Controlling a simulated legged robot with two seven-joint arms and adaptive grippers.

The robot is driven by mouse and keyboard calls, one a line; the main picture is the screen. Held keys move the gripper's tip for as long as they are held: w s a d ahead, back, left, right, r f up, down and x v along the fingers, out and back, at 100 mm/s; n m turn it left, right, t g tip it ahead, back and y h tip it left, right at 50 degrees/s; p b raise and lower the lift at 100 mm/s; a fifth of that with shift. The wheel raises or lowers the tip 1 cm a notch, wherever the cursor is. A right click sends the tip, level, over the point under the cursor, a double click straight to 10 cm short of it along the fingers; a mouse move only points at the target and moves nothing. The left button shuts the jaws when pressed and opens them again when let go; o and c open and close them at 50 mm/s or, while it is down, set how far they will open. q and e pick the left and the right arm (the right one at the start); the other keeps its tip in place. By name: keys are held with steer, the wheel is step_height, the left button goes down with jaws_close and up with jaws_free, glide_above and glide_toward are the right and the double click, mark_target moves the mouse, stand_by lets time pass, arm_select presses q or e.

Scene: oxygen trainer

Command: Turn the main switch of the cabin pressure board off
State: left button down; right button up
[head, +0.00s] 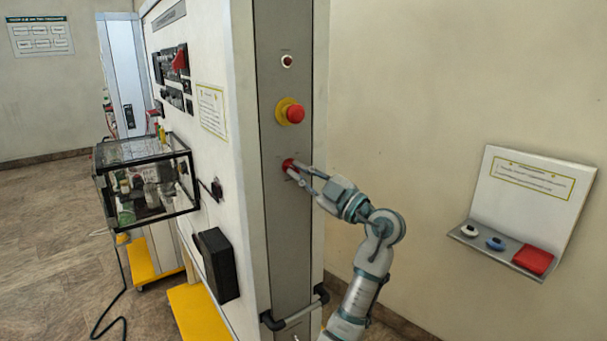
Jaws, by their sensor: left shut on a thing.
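The cabin pressure board is a tall white cabinet with a grey side panel (285,230) facing me. The main switch (288,163) appears as a small red knob low on that panel, partly hidden by fingers. My left gripper (294,168) is at the knob, with its fingers closed around it. Its arm reaches up from the bottom of the view. The knob's exact angle cannot be made out. My right gripper is not in view.
Above the switch are a red mushroom button (295,114) on a yellow base and a small round red-and-white indicator (287,61). A grey handle bar (294,314) juts out below. A wall shelf (480,247) with small items is at right.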

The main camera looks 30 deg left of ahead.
arm_select(q)
steer(key=shift+w+a+f, duration=0.1)
steer(key=shift+w+f, duration=0.1)
steer(key=shift+f, duration=0.05)
steer(key=c, duration=1.3)
jaws_free()
steer(key=shift+w, duration=0.1)
steer(key=shift+o, duration=0.3)
steer(key=shift+w+a+f, duration=0.15)
steer(key=shift+w+a, duration=0.1)
steer(key=shift+a, duration=0.05)
steer(key=shift+s+r, duration=0.25)
steer(key=shift+s, duration=0.05)
steer(key=shift+d, duration=0.15)
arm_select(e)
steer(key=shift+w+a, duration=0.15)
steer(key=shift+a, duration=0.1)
arm_select(q)
steer(key=shift+d, duration=0.1)
steer(key=shift+d, duration=0.15)
steer(key=v, duration=1.2)
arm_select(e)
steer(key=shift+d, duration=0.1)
